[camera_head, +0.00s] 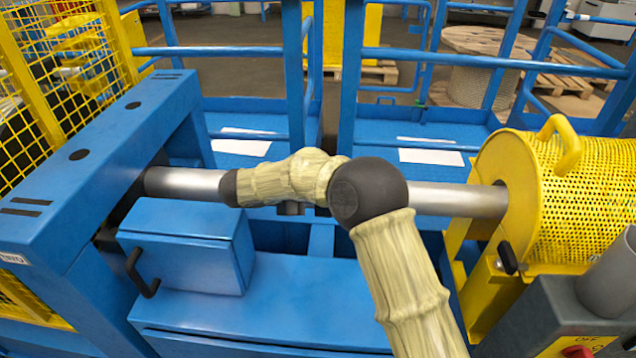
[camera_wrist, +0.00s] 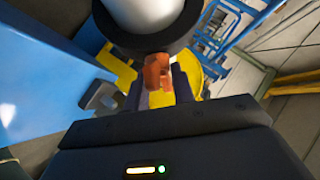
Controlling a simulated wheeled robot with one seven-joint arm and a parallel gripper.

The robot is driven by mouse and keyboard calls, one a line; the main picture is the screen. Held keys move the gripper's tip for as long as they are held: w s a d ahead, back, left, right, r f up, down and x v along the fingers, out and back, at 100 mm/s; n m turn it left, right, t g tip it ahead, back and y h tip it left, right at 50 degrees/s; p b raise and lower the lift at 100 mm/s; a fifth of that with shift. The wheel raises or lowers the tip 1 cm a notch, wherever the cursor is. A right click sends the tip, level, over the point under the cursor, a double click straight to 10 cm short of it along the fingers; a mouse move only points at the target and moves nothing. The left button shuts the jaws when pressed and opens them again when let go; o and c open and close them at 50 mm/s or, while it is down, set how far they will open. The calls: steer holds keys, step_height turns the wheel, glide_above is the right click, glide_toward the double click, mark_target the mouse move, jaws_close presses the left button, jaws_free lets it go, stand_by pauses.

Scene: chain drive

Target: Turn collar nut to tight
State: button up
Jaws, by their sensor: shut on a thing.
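The collar nut (camera_wrist: 181,38) appears as a dark ring around a pale round shaft (camera_wrist: 142,12) at the top of the wrist view. An orange lug (camera_wrist: 157,70) sticks out from the ring towards me. My gripper (camera_wrist: 158,84) is just below the ring, with its dark fingers on either side of the lug and shut on it. In the head view the silver shaft (camera_head: 452,199) runs across the middle. My own sleeved arm lies in front of it there and hides the lug and my gripper. I cannot read any tightness mark.
A blue frame (camera_head: 95,160) with a blue box (camera_head: 190,250) and its black handle (camera_head: 140,272) stands at left. A yellow mesh guard (camera_head: 590,195) and a grey control box (camera_head: 560,315) are at right. Blue railings (camera_head: 470,60) close off the back.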

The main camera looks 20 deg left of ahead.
steer(key=shift+w+r+m+g+p, duration=0.1)
steer(key=shift+r+m+g+p, duration=0.2)
steer(key=shift+m+g+p, duration=0.8)
steer(key=shift+d+f+m, duration=0.1)
steer(key=shift+f+m, duration=0.05)
steer(key=shift+m, duration=0.15)
steer(key=o, duration=0.8)
steer(key=shift+c, duration=0.2)
steer(key=p+v, duration=0.2)
steer(key=v, duration=1.5)
